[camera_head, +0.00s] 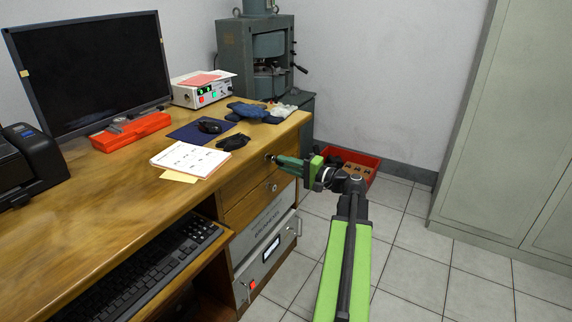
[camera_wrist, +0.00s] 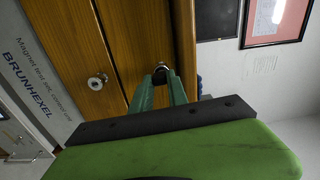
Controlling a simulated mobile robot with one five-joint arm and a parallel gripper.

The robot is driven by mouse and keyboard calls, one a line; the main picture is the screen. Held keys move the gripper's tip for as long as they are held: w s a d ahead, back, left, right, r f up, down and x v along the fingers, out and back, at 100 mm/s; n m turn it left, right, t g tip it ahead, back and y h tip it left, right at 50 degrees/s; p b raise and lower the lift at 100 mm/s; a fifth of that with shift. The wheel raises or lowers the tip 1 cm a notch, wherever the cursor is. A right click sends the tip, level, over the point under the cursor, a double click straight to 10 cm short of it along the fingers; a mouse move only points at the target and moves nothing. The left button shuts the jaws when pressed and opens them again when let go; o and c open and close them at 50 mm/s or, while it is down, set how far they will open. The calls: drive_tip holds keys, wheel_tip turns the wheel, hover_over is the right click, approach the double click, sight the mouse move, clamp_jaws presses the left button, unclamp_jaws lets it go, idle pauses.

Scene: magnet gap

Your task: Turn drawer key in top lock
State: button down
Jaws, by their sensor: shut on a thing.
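My green gripper (camera_head: 279,160) reaches the front of the wooden desk's top drawer (camera_head: 246,180) from the right. In the wrist view its two fingers (camera_wrist: 162,76) come together on a small dark and metallic piece, the drawer key (camera_wrist: 160,68), at the top lock. The fingertips hide most of the key and the lock, so I cannot tell how far the key is in or its turn angle. The lower drawer (camera_head: 250,204) has its own round silver lock (camera_head: 273,187), which also shows in the wrist view (camera_wrist: 97,82), with nothing in it.
Below the drawers are grey instrument panels (camera_head: 264,265). A red crate (camera_head: 372,158) stands on the floor behind my arm. The tiled floor at right is clear up to the cabinet (camera_head: 505,130).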

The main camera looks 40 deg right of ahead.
drive_tip(key=c, duration=1.2)
unclamp_jaws()
drive_tip(key=shift+f, duration=0.1)
drive_tip(key=v, duration=0.7)
